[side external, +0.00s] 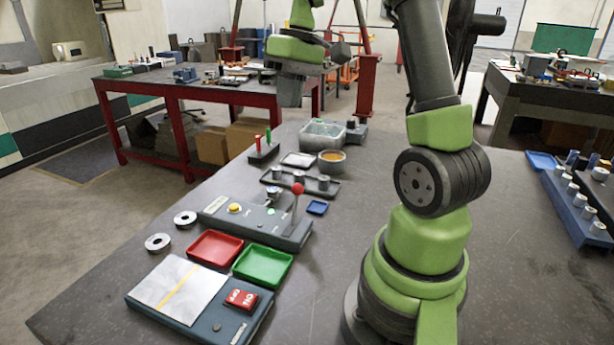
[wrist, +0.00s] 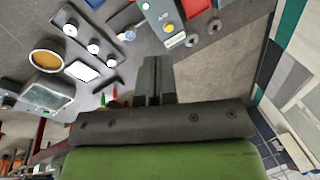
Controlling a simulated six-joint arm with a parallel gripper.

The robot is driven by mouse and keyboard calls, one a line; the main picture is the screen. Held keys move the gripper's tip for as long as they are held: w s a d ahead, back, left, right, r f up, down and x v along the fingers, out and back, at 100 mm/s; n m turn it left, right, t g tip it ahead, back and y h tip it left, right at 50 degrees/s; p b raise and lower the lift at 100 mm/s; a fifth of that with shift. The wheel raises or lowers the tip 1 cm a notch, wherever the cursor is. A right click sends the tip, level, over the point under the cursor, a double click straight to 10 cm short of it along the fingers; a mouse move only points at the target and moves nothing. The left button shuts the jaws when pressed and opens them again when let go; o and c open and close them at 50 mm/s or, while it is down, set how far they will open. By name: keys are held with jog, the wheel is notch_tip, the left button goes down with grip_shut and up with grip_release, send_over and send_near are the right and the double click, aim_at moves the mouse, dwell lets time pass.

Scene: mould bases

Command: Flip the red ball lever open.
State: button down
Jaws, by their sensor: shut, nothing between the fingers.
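The red ball lever (side external: 297,188) stands up from the right end of a grey control box (side external: 255,222), its rod close to upright with a slight tilt. The box carries a yellow button and a small green light. In the wrist view part of the control box (wrist: 161,14) shows at the top; I cannot make out the red ball there. My gripper (side external: 290,97) hangs high above the far edge of the bench, well behind and above the lever, touching nothing. In the wrist view the fingers of my gripper (wrist: 153,64) are together and empty.
A red tray (side external: 215,249) and a green tray (side external: 262,265) lie in front of the box. A small blue tray (side external: 317,208) sits right of the lever. Behind it are a dark rack (side external: 300,183), a bowl (side external: 332,162) and a stand with red and green pegs (side external: 263,153).

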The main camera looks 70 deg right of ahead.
jog(key=s+d+f+y, duration=0.2)
jog(key=s+d+f, duration=0.1)
jog(key=d+f, duration=0.6)
jog(key=shift+s+d+f+y, duration=0.2)
jog(key=shift+s+d+y, duration=0.2)
jog(key=shift+d, duration=0.7)
send_near(295, 207)
jog(key=shift+w+d+f, duration=0.1)
jog(key=shift+f, duration=0.65)
jog(key=shift+w+d+f, duration=0.15)
jog(key=shift+f, duration=0.55)
jog(key=shift+w+d+f, duration=0.1)
jog(key=shift+f, duration=0.65)
jog(key=shift+a+g, duration=0.1)
jog(key=shift+g, duration=0.2)
